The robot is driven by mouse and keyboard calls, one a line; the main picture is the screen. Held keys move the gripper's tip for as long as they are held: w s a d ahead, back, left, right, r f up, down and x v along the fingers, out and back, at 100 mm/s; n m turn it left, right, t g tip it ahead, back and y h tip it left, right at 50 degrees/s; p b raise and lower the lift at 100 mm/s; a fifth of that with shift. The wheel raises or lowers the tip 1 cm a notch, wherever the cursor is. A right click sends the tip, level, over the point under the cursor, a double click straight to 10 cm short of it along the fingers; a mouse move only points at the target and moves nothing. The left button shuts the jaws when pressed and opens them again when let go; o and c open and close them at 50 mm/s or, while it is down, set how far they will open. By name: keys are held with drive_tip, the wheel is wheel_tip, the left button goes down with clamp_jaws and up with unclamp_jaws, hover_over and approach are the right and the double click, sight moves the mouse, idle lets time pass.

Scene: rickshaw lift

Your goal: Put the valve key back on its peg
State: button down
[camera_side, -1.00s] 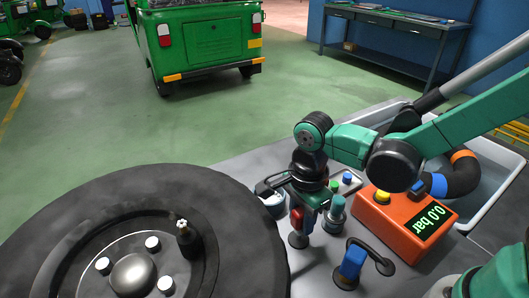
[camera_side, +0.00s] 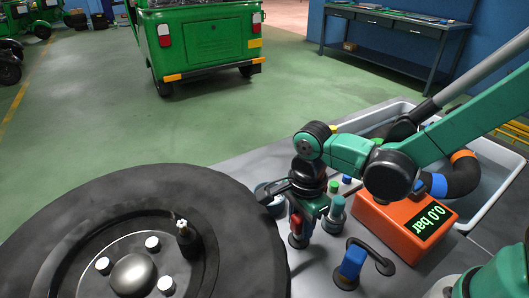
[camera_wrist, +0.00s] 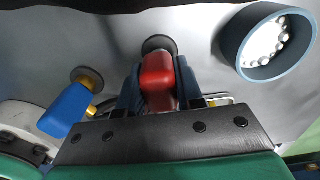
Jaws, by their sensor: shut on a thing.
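A red-handled piece (camera_wrist: 158,82), which seems to be the valve key, is between the two jaws of my gripper (camera_wrist: 158,95) in the wrist view. The gripper is shut on it. In the side view the red piece (camera_side: 296,223) is upright below my gripper (camera_side: 302,213), just over a round dark foot (camera_side: 298,241) on the grey surface. That foot also shows beyond the red piece in the wrist view (camera_wrist: 158,43). I cannot tell whether the piece touches the foot, and no bare peg shows there.
A blue-handled piece (camera_side: 352,262) stands nearer the camera. A teal cylinder (camera_side: 335,211) is just right of the gripper. An orange pump box (camera_side: 405,228) reading 0.0 bar is further right. The big wheel (camera_side: 80,200) fills the left. A round dish (camera_wrist: 240,45) holds several pale pieces.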

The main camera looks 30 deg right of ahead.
drive_tip(key=shift+f, duration=0.6)
idle(0.3)
drive_tip(key=shift+c, duration=1.2)
unclamp_jaws()
drive_tip(key=shift+r, duration=0.1)
drive_tip(key=shift+r, duration=3.4)
drive_tip(key=d+r+n+t, duration=0.2)
drive_tip(key=d+n, duration=0.3)
drive_tip(key=n, duration=0.4)
drive_tip(key=d+r+n+t, duration=0.3)
drive_tip(key=d+n+t, duration=0.2)
drive_tip(key=n, duration=0.4)
drive_tip(key=shift+s, duration=0.4)
